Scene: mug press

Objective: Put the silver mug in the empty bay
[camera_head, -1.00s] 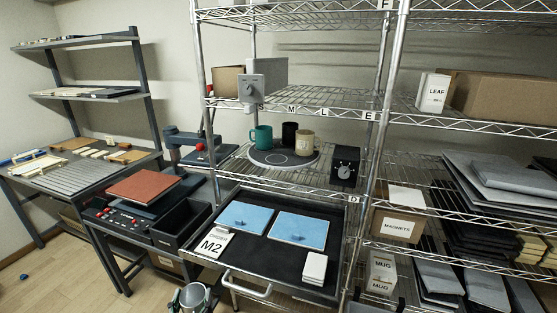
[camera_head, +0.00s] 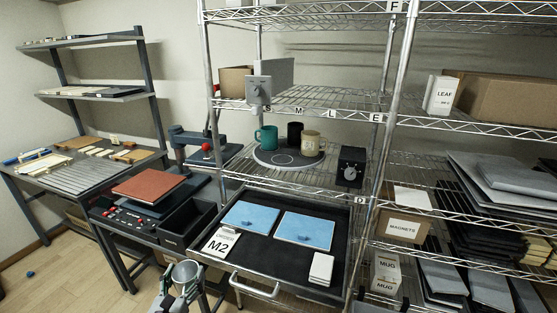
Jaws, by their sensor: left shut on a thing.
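The silver mug (camera_head: 184,270) is at the bottom of the head view, left of the pulled-out drawer, with its rim up. My left gripper (camera_head: 181,289) is shut on it and holds it in the air; the arm partly hides the mug's lower part. A round grey stand (camera_head: 262,158) on the middle shelf carries a teal mug (camera_head: 267,134), a black mug (camera_head: 294,131) and a beige mug (camera_head: 310,141). The front part of the stand, with a ring marking (camera_head: 283,160), is bare and looks like the empty bay.
A black control box (camera_head: 350,166) stands right of the round stand. Shelf posts and the shelf above bound the stand. A press (camera_head: 187,150) is at left.

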